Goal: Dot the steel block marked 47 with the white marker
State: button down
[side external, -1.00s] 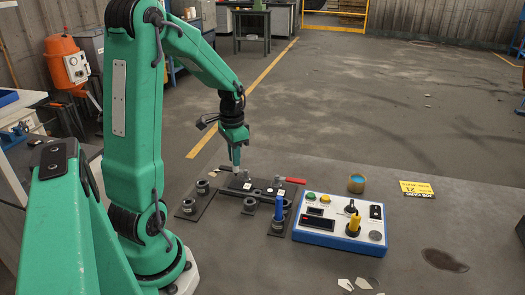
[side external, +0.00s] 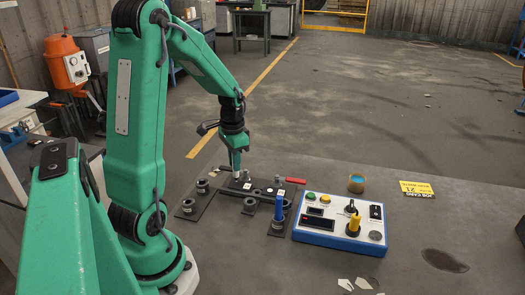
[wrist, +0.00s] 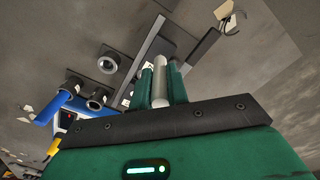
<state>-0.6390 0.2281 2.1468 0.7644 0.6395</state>
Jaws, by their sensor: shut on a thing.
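My gripper (side external: 235,153) is shut on the white marker, pointing down over the dark fixture plates. In the wrist view the pale marker (wrist: 159,82) stands between the two green fingers (wrist: 161,72). In the side external view its lower end shows just above the plate, close to the small blocks; I cannot tell whether it touches anything. Small blocks with white labels sit on the plate, one (side external: 247,186) near the marker and another (side external: 281,193) further right. The number 47 is not readable on any of them, so I cannot tell which block bears it.
Grey ring sockets (side external: 202,187) stand on the left plate. A blue cylinder (side external: 279,207) stands upright in front. A blue and white control box (side external: 325,226) is to the right. A red-handled tool (side external: 290,180) lies behind the blocks. The floor beyond is open.

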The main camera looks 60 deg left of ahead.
jog(key=shift+f, duration=0.6)
dwell(2.0)
jog(key=shift+r, duration=0.1)
jog(key=shift+r, duration=3.45)
